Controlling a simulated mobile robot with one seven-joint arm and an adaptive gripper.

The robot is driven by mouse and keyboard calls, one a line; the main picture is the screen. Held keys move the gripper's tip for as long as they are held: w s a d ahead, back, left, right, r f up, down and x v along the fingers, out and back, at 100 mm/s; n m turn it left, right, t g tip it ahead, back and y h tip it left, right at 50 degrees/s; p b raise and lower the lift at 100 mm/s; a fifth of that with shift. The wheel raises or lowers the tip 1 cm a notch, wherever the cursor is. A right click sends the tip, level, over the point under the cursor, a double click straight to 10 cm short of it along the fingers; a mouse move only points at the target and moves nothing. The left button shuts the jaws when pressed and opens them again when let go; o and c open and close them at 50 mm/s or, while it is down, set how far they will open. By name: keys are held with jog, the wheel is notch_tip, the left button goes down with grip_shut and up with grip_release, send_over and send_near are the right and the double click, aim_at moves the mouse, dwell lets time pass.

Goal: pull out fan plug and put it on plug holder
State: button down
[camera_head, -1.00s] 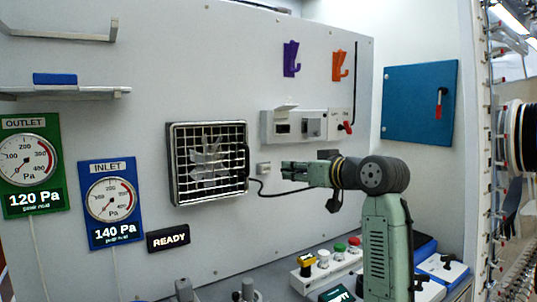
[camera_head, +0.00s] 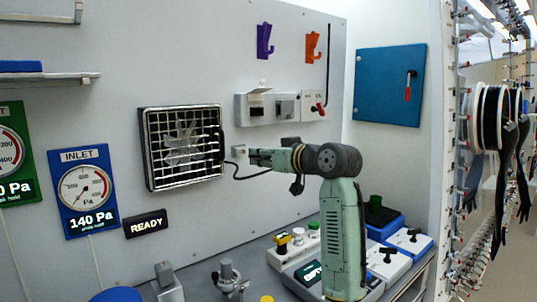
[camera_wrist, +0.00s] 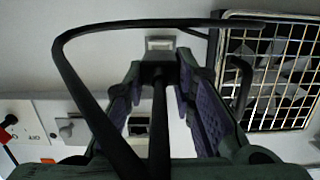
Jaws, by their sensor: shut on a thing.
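The fan (camera_head: 182,147), a black frame with a white grille, is on the wall left of my gripper and at upper right in the wrist view (camera_wrist: 270,75). My gripper (camera_head: 252,157) points at the wall beside the small socket (camera_head: 239,150). In the wrist view, my fingers (camera_wrist: 158,82) are shut on the dark fan plug (camera_wrist: 158,68), just below the pale socket (camera_wrist: 160,43). I cannot tell whether plug and socket touch. The black cord (camera_head: 238,178) hangs from the fan to the gripper and loops large in the wrist view. I cannot identify the plug holder for certain.
Grey wall boxes (camera_head: 285,107) with a red-handled switch (camera_head: 318,109) are above my gripper. Button boxes (camera_head: 298,250) and clamps (camera_head: 229,277) stand on the bench below. Wall between fan and boxes is clear.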

jog(key=shift+r+x, duration=0.2)
jog(key=shift+x, duration=1.15)
jog(key=shift+w+a, duration=0.15)
jog(key=shift+r+x, duration=0.2)
jog(key=shift+x, duration=1.2)
dwell(0.4)
jog(key=c, duration=1.3)
grip_release()
jog(key=v, duration=1.2)
